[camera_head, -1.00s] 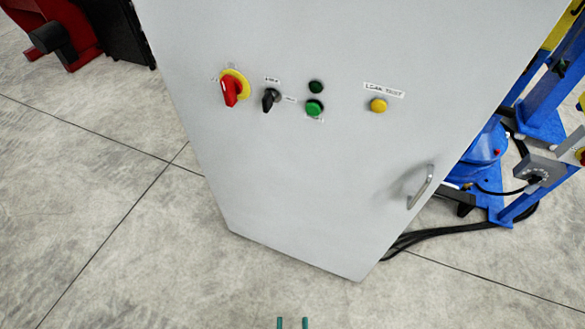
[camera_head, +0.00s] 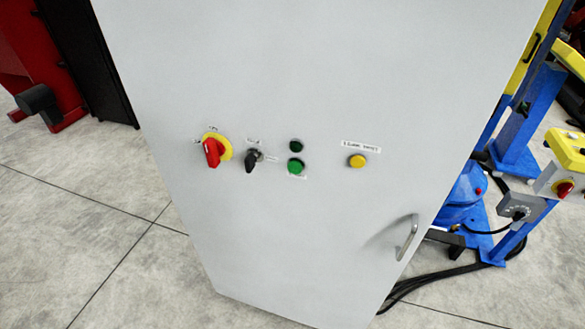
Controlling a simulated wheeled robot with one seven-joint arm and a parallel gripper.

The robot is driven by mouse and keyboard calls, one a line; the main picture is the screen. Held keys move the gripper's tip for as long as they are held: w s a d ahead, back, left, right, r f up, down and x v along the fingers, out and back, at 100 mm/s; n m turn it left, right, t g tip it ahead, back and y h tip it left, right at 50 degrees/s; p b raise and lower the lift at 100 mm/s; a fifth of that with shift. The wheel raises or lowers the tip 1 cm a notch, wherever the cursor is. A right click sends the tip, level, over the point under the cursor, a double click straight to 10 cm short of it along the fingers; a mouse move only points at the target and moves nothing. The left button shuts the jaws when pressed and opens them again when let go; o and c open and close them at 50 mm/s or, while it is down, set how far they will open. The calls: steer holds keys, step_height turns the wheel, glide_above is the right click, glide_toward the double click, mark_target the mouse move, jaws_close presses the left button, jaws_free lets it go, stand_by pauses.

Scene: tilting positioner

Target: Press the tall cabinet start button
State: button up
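The tall grey cabinet (camera_head: 310,230) stands straight ahead and fills the middle of the head view. On its front sits a green button (camera_head: 295,166), with a darker green round part (camera_head: 296,146) just above it. A small label under the green button is too small to read. To their left are a black selector knob (camera_head: 252,161) and a red rotary switch (camera_head: 212,152) on a yellow plate. To the right is a yellow button (camera_head: 357,161) under a white label. My gripper does not show in the current view.
A metal door handle (camera_head: 406,238) sticks out at the cabinet's lower right. Blue and yellow machinery (camera_head: 520,120) with a control box (camera_head: 518,207) and black cables (camera_head: 430,283) stands at the right. A red machine (camera_head: 30,60) is at the back left. The concrete floor at left is clear.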

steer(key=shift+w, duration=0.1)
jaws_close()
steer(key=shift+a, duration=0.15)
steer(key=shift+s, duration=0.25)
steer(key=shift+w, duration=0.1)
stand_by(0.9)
